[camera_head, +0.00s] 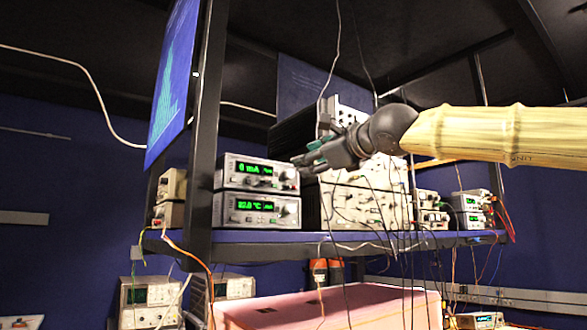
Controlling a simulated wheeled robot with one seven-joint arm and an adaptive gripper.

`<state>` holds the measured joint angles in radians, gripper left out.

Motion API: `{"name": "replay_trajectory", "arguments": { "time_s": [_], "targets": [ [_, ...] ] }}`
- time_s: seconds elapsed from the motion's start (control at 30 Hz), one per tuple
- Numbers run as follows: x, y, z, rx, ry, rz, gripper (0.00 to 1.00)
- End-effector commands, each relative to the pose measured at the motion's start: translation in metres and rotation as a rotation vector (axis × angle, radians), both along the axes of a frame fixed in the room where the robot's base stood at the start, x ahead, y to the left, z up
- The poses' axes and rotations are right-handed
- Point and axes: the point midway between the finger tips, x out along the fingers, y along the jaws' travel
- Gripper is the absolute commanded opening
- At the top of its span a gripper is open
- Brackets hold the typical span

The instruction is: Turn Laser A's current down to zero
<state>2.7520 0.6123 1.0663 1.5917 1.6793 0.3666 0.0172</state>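Two stacked grey instruments stand on the shelf left of centre. The upper one (232,172) has a green display that seems to read 6 mA, though the digit is small. Its knob (289,175) is at the right end of its front. The lower one (232,208) shows a green temperature reading in °C. I cannot read any label naming Laser A. My gripper (309,142) comes in from the right and is just above and right of the knob. It looks open, with its fingers apart and nothing between them. It appears apart from the knob, but the depth gap is unclear.
A dark post (203,150) and a tilted blue screen (174,80) stand left of the instruments. Other instruments (362,205) with hanging cables fill the shelf behind and below my arm. A blue shelf edge (270,238) runs below, above a pink box (330,308).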

Motion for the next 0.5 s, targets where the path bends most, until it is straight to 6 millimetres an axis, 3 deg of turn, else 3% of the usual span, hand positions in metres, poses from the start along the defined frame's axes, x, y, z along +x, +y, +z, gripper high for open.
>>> {"name": "replay_trajectory", "arguments": {
  "time_s": [0.03,0.2,0.5],
  "targets": [
    [0.014,0.006,-0.004,-0.003,0.008,-0.003,0.44],
    [0.041,0.022,-0.007,-0.003,0.012,-0.002,0.44],
    [0.066,0.038,-0.006,-0.002,0.009,-0.001,0.44]
  ]
}}
